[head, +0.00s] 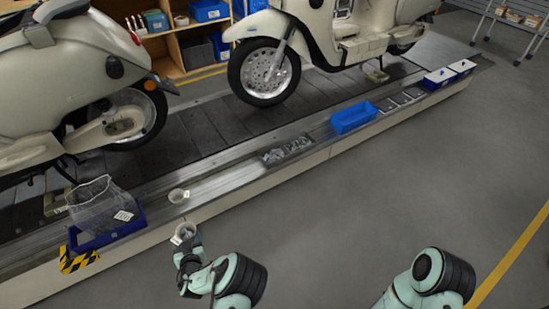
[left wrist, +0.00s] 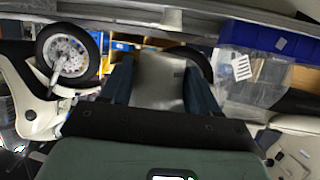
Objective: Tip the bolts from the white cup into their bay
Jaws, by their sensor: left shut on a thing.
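My left gripper (head: 184,241) is shut on a white cup (head: 182,232), held beside the front edge of the conveyor ledge. In the left wrist view the cup (left wrist: 157,82) stands between the two dark blue fingers. Something grey shows at its mouth, too small to make out. A second pale cup (head: 179,196) stands on the ledge just beyond; it also shows in the left wrist view (left wrist: 172,18). A bay with grey metal pieces (head: 287,151) lies further right along the ledge. My right arm shows at the bottom right, its gripper out of frame.
A blue bin (head: 123,230) with a clear bag (head: 98,203) stands left of the cups, near a yellow-black striped patch (head: 78,261). An open blue tray (head: 353,118) and white-topped boxes (head: 440,77) sit further right. Scooters stand on the slats behind.

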